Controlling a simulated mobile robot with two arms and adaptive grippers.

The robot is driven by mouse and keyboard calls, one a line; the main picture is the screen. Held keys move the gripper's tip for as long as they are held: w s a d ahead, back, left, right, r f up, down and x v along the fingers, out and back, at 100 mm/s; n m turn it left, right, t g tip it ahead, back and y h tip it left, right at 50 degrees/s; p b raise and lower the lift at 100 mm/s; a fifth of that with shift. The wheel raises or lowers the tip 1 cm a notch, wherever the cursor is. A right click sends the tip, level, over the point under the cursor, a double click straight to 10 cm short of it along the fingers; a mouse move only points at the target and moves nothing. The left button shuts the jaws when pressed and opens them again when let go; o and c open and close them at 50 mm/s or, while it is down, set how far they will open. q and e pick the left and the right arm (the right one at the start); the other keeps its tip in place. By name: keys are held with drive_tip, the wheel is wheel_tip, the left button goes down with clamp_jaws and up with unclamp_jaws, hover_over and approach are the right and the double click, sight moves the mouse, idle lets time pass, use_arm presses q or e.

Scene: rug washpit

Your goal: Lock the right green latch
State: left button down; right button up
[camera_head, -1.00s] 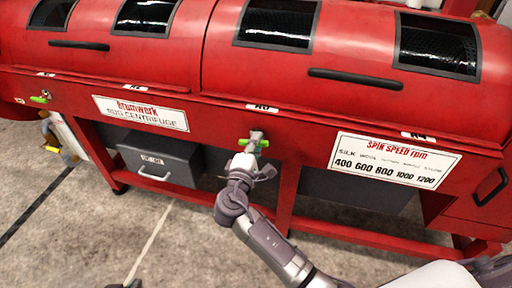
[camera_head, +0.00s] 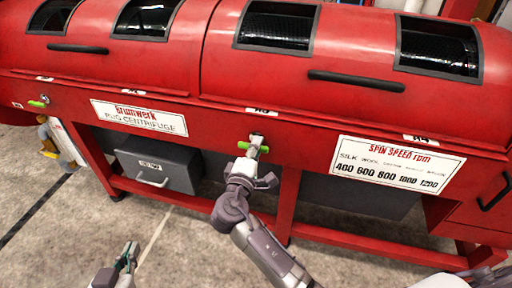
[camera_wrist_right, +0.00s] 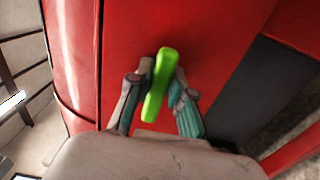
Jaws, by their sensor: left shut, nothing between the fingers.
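The right green latch (camera_head: 244,146) is on the red front panel of the centrifuge, below the lid seam. It looks roughly level in the head view. My right gripper (camera_head: 255,141) is at this latch and hides its middle. In the right wrist view the green latch handle (camera_wrist_right: 159,88) stands between the two fingertips of my right gripper (camera_wrist_right: 162,76). I cannot tell whether both fingers press on it. My left gripper (camera_head: 131,248) is shut and empty, low over the floor, well away from the latch.
Another green latch (camera_head: 37,103) is at the far left of the panel. A grey drawer box (camera_head: 158,167) sits under the machine. A spin speed sign (camera_head: 397,167) is right of the latch. The concrete floor in front is mostly clear.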

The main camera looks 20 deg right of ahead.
drive_tip(key=o, duration=0.4)
drive_tip(key=shift+c, duration=0.2)
drive_tip(key=v, duration=1.2)
